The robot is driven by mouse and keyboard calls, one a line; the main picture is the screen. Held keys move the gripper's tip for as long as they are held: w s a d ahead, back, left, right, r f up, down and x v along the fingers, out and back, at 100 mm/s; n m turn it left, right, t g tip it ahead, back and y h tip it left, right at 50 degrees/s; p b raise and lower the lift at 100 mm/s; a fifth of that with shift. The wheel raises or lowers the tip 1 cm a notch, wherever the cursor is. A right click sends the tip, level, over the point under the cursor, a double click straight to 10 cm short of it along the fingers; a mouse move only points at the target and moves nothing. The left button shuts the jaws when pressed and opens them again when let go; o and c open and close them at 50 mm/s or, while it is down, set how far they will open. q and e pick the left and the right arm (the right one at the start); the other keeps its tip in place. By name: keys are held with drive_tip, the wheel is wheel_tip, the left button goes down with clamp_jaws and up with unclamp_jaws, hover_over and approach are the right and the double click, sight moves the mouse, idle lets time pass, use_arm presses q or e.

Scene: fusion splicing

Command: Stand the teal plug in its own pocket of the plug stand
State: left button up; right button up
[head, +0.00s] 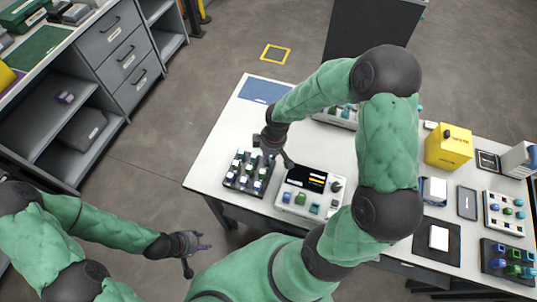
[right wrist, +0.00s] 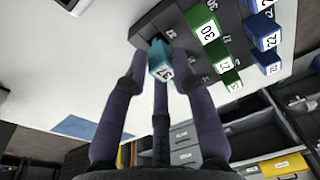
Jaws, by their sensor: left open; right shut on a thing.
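The teal plug (right wrist: 161,62), with a numbered white end, is between the fingertips of my right gripper (right wrist: 160,72) in the right wrist view. My right gripper is shut on it, close against the dark plug stand (right wrist: 182,22). I cannot tell how far the plug is inside a pocket. In the head view my right gripper (head: 274,147) is over the back right side of the plug stand (head: 230,184), and the teal plug cannot be made out there. My left gripper (head: 194,243) is open and empty, off the table at the lower left.
Green plugs (right wrist: 207,28) and blue plugs (right wrist: 264,32) stand in the plug stand beside the teal one. A pale device (head: 310,205) with a dark screen is just right of the stand. A blue mat (head: 262,90) lies behind, with bare white table between.

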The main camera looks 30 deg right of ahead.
drive_tip(key=shift+f+b, duration=0.6)
drive_tip(key=shift+f, duration=0.2)
idle(0.8)
drive_tip(key=o, duration=1)
drive_tip(key=shift+o, duration=0.2)
drive_tip(key=shift+r, duration=0.1)
drive_tip(key=shift+r+p, duration=2.55)
drive_tip(key=shift+r, duration=0.45)
drive_tip(key=shift+s+f, duration=0.1)
drive_tip(key=shift+f, duration=0.05)
